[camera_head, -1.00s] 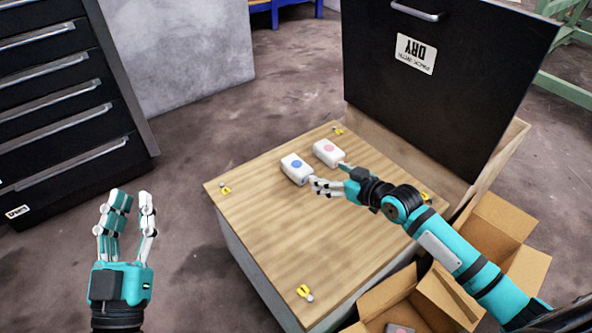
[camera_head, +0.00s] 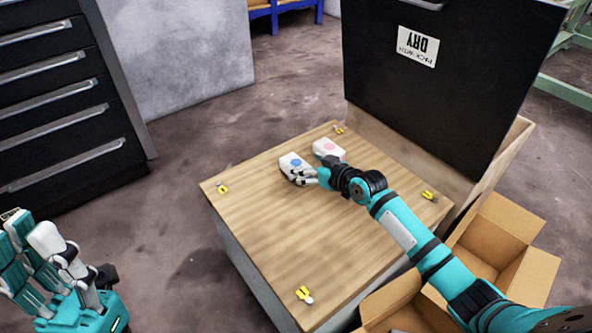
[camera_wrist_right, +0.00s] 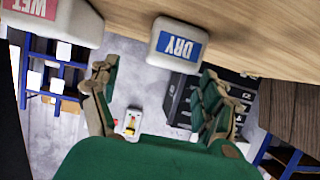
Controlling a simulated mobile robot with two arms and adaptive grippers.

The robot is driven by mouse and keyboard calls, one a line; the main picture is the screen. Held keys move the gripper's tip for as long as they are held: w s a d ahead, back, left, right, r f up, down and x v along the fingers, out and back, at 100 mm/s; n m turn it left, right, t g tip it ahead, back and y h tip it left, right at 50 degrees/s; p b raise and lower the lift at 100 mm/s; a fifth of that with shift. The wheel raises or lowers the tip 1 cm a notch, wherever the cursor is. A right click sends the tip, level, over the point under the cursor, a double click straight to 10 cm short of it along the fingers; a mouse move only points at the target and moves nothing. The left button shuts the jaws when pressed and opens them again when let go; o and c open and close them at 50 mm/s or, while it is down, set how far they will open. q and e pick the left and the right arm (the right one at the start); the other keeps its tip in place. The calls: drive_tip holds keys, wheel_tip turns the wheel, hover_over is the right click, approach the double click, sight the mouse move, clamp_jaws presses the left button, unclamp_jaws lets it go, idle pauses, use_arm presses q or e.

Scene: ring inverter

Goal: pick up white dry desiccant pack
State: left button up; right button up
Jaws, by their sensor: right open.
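The white dry desiccant pack (camera_head: 291,161) with a blue dot lies on the wooden top, upper middle of the head view. In the right wrist view its blue DRY label (camera_wrist_right: 178,46) faces me. My right gripper (camera_head: 306,177) is open at the pack's near right side, its fingers partly covering it. In the wrist view the right gripper (camera_wrist_right: 158,78) has its fingers spread, with the pack beyond and between them; contact cannot be told. My left gripper (camera_head: 38,236) is at the lower left, open and empty, off the wooden top.
A similar white pack (camera_head: 329,149) with a pink dot lies close behind; its label reads WET in the wrist view (camera_wrist_right: 38,8). Yellow clips sit at the corners of the wooden top (camera_head: 270,240). A black raised panel (camera_head: 440,100) and cardboard boxes (camera_head: 490,235) stand right.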

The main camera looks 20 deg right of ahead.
sight(296, 163)
drive_tip(key=x, duration=0.1)
drive_tip(key=b+x, duration=0.2)
drive_tip(key=x, duration=0.1)
drive_tip(key=shift+s+a+f, duration=0.15)
drive_tip(key=shift+a+f, duration=0.15)
drive_tip(key=shift+f, duration=0.05)
drive_tip(key=shift+w+a, duration=0.15)
drive_tip(key=shift+w, duration=0.15)
drive_tip(key=c, duration=1.4)
